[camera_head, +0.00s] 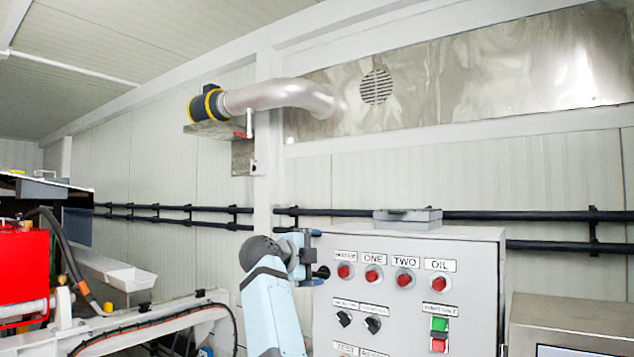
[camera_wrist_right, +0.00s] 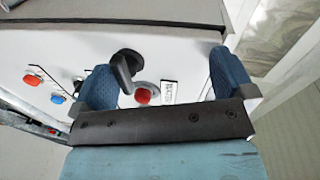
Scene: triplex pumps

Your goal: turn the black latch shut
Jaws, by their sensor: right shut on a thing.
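The black latch (camera_head: 321,272) is at the upper left edge of the grey control cabinet's (camera_head: 480,290) front face. In the right wrist view the latch (camera_wrist_right: 124,68) is a round black knob with a short lever, lying against the left blue finger. My right gripper (camera_head: 303,255) is at the cabinet's left edge, beside the latch. In the wrist view its two fingers (camera_wrist_right: 165,82) stand wide apart, the right one by the cabinet edge. It is shut on the latch, though contact at the right finger is not clear. My left gripper is out of view.
A red button (camera_head: 344,271) sits just right of the latch, with more buttons and black switches (camera_head: 344,318) around it. A grey box (camera_head: 407,218) lies on the cabinet top. Black pipes (camera_head: 540,216) run along the wall behind. Red and white machinery (camera_head: 22,270) stands at left.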

